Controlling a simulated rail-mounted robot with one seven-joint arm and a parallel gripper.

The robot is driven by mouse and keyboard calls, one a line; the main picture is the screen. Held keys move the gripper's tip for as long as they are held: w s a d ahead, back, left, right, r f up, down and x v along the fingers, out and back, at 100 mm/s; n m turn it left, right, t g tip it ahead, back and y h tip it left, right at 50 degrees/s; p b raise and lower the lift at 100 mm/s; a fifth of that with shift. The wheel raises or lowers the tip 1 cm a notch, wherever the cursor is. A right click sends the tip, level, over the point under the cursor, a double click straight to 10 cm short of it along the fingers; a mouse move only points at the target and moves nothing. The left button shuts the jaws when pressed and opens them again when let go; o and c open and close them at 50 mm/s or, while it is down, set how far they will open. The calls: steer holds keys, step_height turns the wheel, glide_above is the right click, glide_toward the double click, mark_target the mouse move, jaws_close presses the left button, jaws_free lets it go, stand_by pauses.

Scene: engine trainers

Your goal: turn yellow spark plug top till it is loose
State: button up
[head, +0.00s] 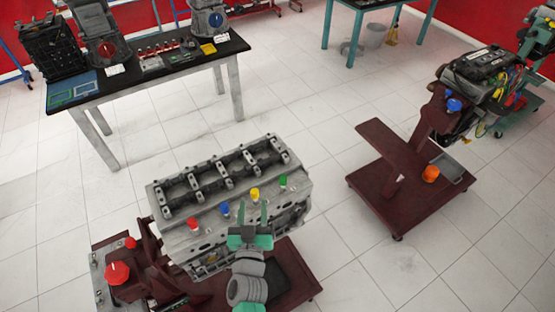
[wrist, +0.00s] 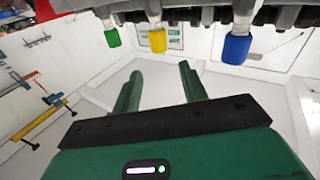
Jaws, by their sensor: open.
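The yellow spark plug top (head: 254,195) sits in a row on the side of the grey engine block (head: 172,215). It also shows in the wrist view (wrist: 157,41), pointing down in the picture from the block's edge. My gripper (head: 253,207) is in front of the block, close to the yellow top. Its two green fingers are apart with nothing between them. In the wrist view my gripper (wrist: 160,71) has its fingertips below the yellow top in the picture, to either side of it. The fingers do not appear to touch the top.
A green top (head: 282,181) is to the right of the yellow one, and blue (head: 225,209) and red (head: 193,224) tops are to its left. The block's dark red stand (head: 288,265) is beneath. A workbench (head: 160,75) and another engine stand (head: 385,205) are farther off.

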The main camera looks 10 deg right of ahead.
mark_target(254, 196)
steer(key=shift+m+g, duration=0.4)
steer(key=shift+m, duration=0.1)
steer(key=w+b, duration=0.1)
steer(key=w, duration=0.1)
steer(key=w+f+b, duration=0.1)
steer(key=b, duration=0.1)
steer(key=w+d+b, duration=0.1)
steer(key=w, duration=0.1)
steer(key=shift+w+f+b, duration=0.3)
steer(key=shift+w, duration=0.05)
steer(key=shift+w+r, duration=0.2)
steer(key=shift+w, duration=0.3)
jaws_close()
